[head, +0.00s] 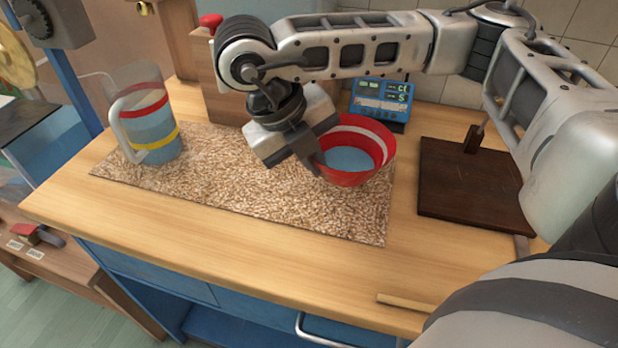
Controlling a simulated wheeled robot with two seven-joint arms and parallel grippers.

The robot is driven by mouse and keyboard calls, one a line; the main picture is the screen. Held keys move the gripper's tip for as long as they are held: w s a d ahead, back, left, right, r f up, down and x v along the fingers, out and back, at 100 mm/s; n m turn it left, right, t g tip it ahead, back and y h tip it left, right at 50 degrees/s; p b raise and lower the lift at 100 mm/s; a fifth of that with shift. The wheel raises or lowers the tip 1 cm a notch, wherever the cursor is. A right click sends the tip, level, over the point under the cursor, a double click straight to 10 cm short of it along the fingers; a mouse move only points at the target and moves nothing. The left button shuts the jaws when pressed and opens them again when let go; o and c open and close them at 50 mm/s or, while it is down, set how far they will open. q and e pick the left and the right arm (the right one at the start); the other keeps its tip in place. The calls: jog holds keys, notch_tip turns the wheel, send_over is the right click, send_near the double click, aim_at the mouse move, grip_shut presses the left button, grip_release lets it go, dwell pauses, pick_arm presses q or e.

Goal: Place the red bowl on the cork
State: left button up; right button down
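The red bowl (378,165) has a pale band and a blue-grey inside. It is at the right end of the speckled cork mat (240,190), its mouth facing up and toward me. I cannot tell whether its base touches the mat. My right gripper (317,162) reaches in from the right and points down at the bowl's left rim. Its fingers appear closed on that rim, though the wrist partly hides them. My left gripper is not in view.
A clear jug (152,135) with red and yellow bands stands on the mat's left end. A blue device (382,100) is behind the bowl. A dark wooden board (470,190) with an upright lies right of the mat. The mat's middle is clear.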

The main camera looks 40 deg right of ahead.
jog(key=shift+w+f, duration=0.3)
jog(key=shift+f, duration=0.05)
jog(key=f, duration=0.3)
jog(key=shift+w+a, duration=0.1)
jog(key=shift+w, duration=0.15)
jog(key=shift+f, duration=0.55)
jog(key=c, duration=1.7)
grip_release()
jog(key=shift+r, duration=0.1)
jog(key=shift+r, duration=0.2)
jog(key=p+v, duration=0.1)
jog(key=v, duration=1.1)
